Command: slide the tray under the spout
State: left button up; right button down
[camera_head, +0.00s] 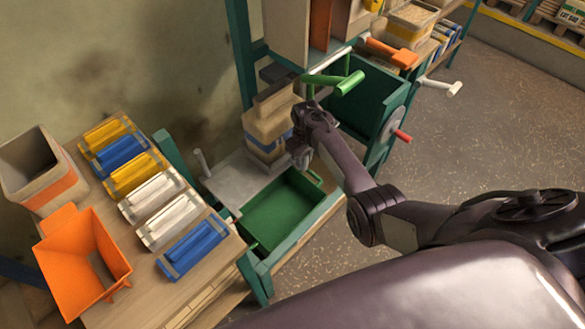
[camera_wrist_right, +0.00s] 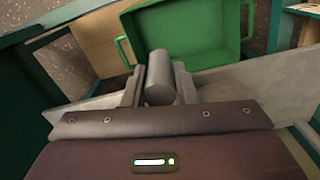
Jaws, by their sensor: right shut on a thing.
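The green tray (camera_head: 275,222) lies in a green frame at the front of a grey plate, with a loop handle at each end. It also shows at the top of the right wrist view (camera_wrist_right: 207,30), beyond the fingers. The beige spout block (camera_head: 268,125) with a blue band stands behind the tray, over the plate. My right gripper (camera_head: 301,156) is beside the spout, above the tray's back right corner. In the right wrist view, its fingers (camera_wrist_right: 158,85) are shut on a grey cylindrical bar (camera_wrist_right: 159,78), apart from the tray. My left gripper is out of view.
A green-handled lever (camera_head: 348,83) and a red-handled wheel (camera_head: 394,127) stand behind the right arm. Floor at right is clear.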

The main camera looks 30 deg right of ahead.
jog(key=shift+w+d, duration=0.3)
jog(key=shift+d, duration=0.5)
jog(key=c, duration=1.2)
grip_release()
jog(key=shift+o, duration=0.2)
jog(key=shift+a, duration=0.15)
